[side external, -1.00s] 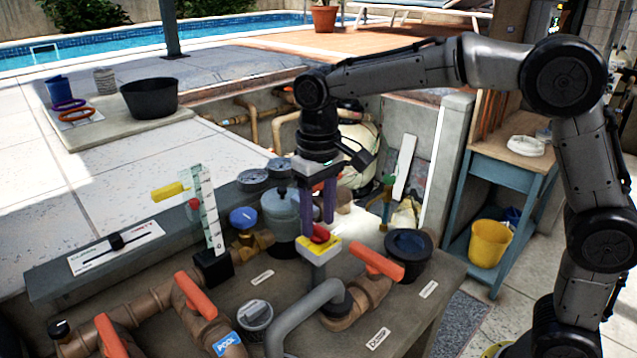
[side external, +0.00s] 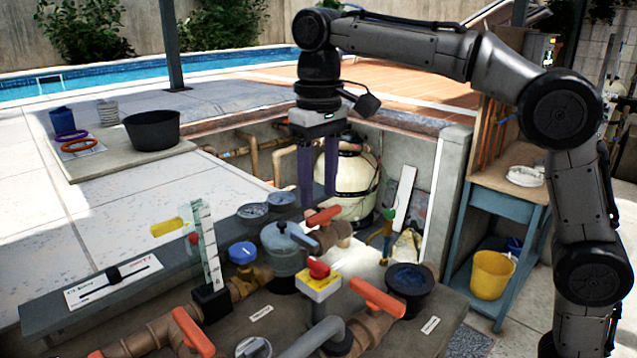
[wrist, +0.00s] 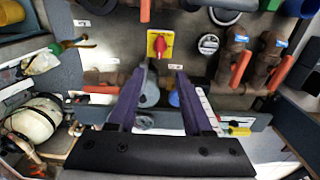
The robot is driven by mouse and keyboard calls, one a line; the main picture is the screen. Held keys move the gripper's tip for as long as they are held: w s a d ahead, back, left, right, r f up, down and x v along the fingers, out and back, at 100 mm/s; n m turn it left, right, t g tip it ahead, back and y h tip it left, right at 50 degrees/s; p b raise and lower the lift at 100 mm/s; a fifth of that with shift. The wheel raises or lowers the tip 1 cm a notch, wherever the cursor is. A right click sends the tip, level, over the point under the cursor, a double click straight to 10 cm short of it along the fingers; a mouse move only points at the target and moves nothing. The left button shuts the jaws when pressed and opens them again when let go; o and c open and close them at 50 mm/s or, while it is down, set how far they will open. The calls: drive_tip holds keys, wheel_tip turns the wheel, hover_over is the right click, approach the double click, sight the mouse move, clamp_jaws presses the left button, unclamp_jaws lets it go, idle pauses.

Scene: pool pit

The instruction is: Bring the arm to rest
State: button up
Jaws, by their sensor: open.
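My gripper (side external: 318,205) has two purple fingers, spread apart and pointing down with nothing between them. It hangs in the air above the pipework bench in the side external view. In the wrist view my gripper (wrist: 160,75) also shows its fingers apart and empty. Below it is a red knob (side external: 318,269) on a yellow plate (side external: 320,287). The knob also shows in the wrist view (wrist: 160,45), ahead of the fingertips. A grey lidded strainer pot (side external: 285,250) stands left of the yellow plate.
Orange-handled valves (side external: 376,299) and a dark round cup (side external: 408,285) stand on the bench. A clear gauge column (side external: 208,245) rises at the left. A white tank (side external: 350,180) stands behind the gripper. A blue shelf unit with a yellow bucket (side external: 491,274) stands right.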

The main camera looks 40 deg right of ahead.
drive_tip(key=s+d+r+m+t, duration=0.1)
drive_tip(key=s+d+r, duration=0.1)
drive_tip(key=s+d, duration=0.35)
drive_tip(key=s+d+r+t, duration=0.1)
drive_tip(key=s+d+t, duration=0.1)
drive_tip(key=s, duration=0.6)
drive_tip(key=s+d+f+t, duration=0.1)
drive_tip(key=s+f, duration=0.4)
drive_tip(key=f, duration=0.2)
drive_tip(key=s+d+f+n+t, duration=0.1)
drive_tip(key=s+f, duration=0.3)
drive_tip(key=f, duration=0.4)
drive_tip(key=shift+s+d+t, duration=0.3)
drive_tip(key=shift+s+d, duration=0.05)
drive_tip(key=shift+s, duration=0.05)
